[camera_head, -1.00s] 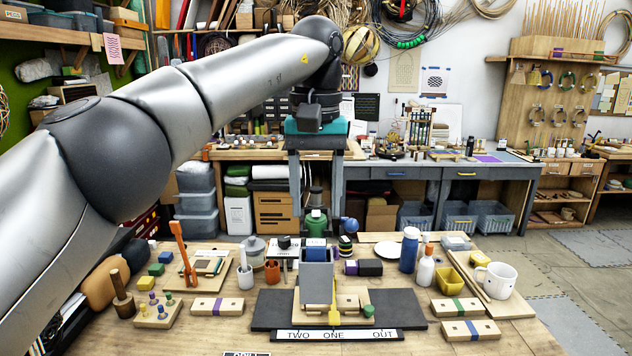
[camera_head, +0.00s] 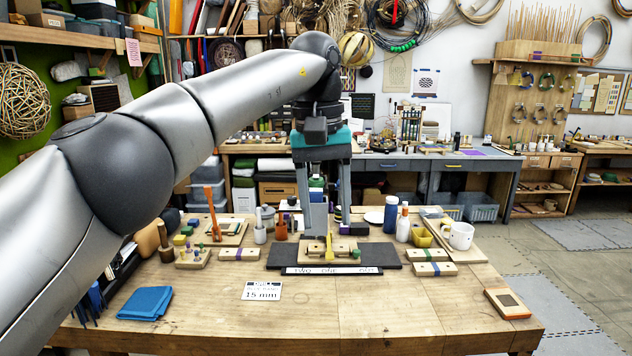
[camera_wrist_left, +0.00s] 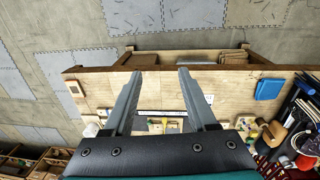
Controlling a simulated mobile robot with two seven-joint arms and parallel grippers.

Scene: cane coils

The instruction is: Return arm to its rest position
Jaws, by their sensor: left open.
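My left arm comes in from the left in the head view, with its gripper (camera_head: 328,226) pointing down over the far part of the wooden workbench (camera_head: 400,310). Its two long grey fingers are apart, with nothing held between them. The wrist view also shows the open fingers (camera_wrist_left: 159,73), with the bench below. In the head view the fingers overlap the area of the dark mat (camera_head: 388,254); their exact height above it is hard to tell. A grey block seems partly merged with the left finger. My right gripper is not in view.
A blue bottle (camera_head: 390,215), white bottle (camera_head: 403,225) and white mug (camera_head: 458,236) stand to the right. A blue cloth (camera_head: 146,303) and a 15 mm card (camera_head: 262,291) lie nearer.

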